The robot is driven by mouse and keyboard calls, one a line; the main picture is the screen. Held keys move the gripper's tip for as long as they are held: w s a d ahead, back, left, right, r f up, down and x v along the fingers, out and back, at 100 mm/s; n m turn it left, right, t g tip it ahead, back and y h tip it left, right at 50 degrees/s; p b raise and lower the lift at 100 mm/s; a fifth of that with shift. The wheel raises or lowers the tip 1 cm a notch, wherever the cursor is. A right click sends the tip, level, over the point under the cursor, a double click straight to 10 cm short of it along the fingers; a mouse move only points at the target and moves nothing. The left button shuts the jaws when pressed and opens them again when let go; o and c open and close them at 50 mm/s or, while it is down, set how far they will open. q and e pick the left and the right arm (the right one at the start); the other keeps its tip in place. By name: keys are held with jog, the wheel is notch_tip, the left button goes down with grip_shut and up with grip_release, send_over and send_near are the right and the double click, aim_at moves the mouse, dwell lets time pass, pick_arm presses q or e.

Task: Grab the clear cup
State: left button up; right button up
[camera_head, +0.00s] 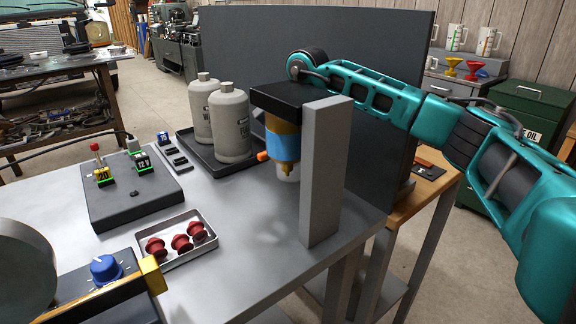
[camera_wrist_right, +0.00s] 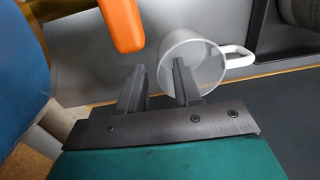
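A clear cup (camera_wrist_right: 208,68) with a white handle shows in the right wrist view, just beyond my right gripper's fingertips. My right gripper (camera_wrist_right: 158,68) is open, its two dark fingers apart; the right finger overlaps the cup's near side, and I cannot tell whether it touches. In the head view my teal right arm reaches in from the right, and its fingers are hidden behind the grey post and the filter. A small translucent shape (camera_head: 288,173) shows under the amber filter there; I cannot tell if it is the cup. My left gripper is not in view.
The amber filter with a blue band (camera_head: 283,140) hangs from a black block beside the grey post (camera_head: 325,175). An orange piece (camera_wrist_right: 121,22) is close to the fingers. Two grey canisters (camera_head: 233,122) stand in a dark tray at left.

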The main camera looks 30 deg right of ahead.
grip_shut()
dwell(0.4)
jog(key=shift+r, duration=0.2)
